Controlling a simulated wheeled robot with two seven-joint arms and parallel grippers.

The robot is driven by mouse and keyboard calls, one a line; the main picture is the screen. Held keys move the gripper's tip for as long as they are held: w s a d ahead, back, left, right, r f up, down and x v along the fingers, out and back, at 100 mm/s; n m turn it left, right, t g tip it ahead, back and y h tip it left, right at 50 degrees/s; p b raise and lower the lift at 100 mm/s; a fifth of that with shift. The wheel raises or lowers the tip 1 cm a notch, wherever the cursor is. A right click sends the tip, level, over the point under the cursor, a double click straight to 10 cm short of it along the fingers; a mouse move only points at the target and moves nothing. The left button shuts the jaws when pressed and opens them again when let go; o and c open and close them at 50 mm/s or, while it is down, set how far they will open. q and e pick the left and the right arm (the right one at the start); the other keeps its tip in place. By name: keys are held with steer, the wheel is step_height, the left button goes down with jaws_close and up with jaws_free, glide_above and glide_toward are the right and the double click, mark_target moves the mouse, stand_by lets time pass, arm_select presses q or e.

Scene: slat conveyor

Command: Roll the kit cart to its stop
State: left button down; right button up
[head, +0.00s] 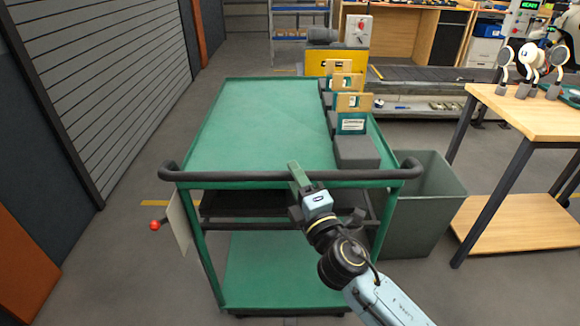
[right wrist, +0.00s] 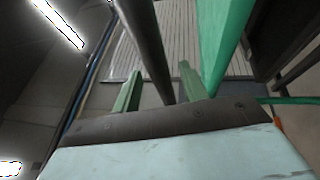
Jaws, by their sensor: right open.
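The green kit cart (head: 255,115) stands in the middle of the head view, its dark push handle (head: 250,176) toward me. My right gripper (head: 299,178) is at the handle, right of its middle. In the right wrist view, the dark handle bar (right wrist: 147,40) runs between the two green fingers of my open right gripper (right wrist: 158,78). I cannot tell whether either finger touches the bar. My left gripper is not in view. I cannot make out the cart's stop for sure.
Grey boxes with teal and tan holders (head: 352,125) line the cart's right side. A grey bin (head: 425,205) and wooden table (head: 540,110) stand right. A slatted shutter (head: 110,80) is left. A red knob (head: 154,225) sticks out lower left. A conveyor (head: 430,75) lies beyond.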

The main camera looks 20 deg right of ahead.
steer(key=x, duration=0.3)
steer(key=shift+w, duration=0.2)
jaws_close()
